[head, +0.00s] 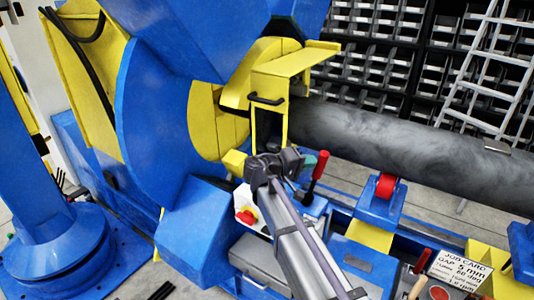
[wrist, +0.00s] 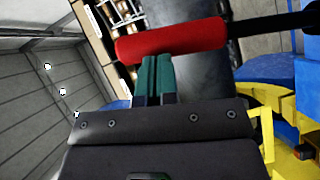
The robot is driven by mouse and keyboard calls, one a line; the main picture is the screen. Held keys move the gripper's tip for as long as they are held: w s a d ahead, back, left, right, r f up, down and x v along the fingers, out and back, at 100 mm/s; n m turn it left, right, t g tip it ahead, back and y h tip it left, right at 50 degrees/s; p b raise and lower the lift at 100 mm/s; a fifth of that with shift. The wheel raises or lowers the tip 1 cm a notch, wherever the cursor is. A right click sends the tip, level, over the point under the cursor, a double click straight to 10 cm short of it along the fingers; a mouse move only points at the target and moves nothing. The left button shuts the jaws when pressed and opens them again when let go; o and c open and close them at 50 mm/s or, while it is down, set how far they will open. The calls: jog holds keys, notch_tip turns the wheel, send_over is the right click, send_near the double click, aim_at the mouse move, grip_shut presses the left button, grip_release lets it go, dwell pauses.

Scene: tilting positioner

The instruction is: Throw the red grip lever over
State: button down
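The red grip lever (head: 320,166) stands on the blue bench with its black stem leaning slightly in the head view. In the wrist view its red grip (wrist: 172,40) lies across the upper middle, with the black stem running off to the right. My gripper (head: 284,160) is just left of the lever in the head view. In the wrist view my gripper (wrist: 158,58) has its two green fingers side by side, closed together with nothing visible between them. Their tips are at the lower edge of the red grip; I cannot tell whether they touch it.
A big grey pipe (head: 400,143) runs right from the blue and yellow positioner (head: 160,100). A red roller (head: 385,186) sits under the pipe. A red stop button (head: 246,216), a job card (head: 460,269) and another red-handled tool (head: 420,262) are nearby. Shelves stand behind.

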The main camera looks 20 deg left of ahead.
jog(key=shift+s+d+f+m+g+y+p, duration=0.1)
jog(key=shift+s+d+f+m+y+p, duration=0.25)
jog(key=shift+d, duration=0.6)
jog(key=shift+s+d+m+g+y+p, duration=0.1)
jog(key=shift+s+d+m+y, duration=0.15)
jog(key=shift+d+m, duration=0.5)
jog(key=shift+s+d+f+m+g+y+p, duration=0.1)
jog(key=shift+s+d+f+m+y+p, duration=0.2)
jog(key=shift+d, duration=0.8)
jog(key=shift+r, duration=0.1)
jog(key=a+r+p, duration=0.1)
jog(key=a, duration=0.1)
jog(key=a+r+p, duration=0.1)
jog(key=a, duration=0.1)
jog(key=shift+r+p, duration=0.3)
jog(key=shift+r, duration=0.05)
jog(key=p+v, duration=0.2)
jog(key=v, duration=0.7)
jog(key=shift+s+a+f, duration=0.15)
jog(key=shift+s, duration=0.05)
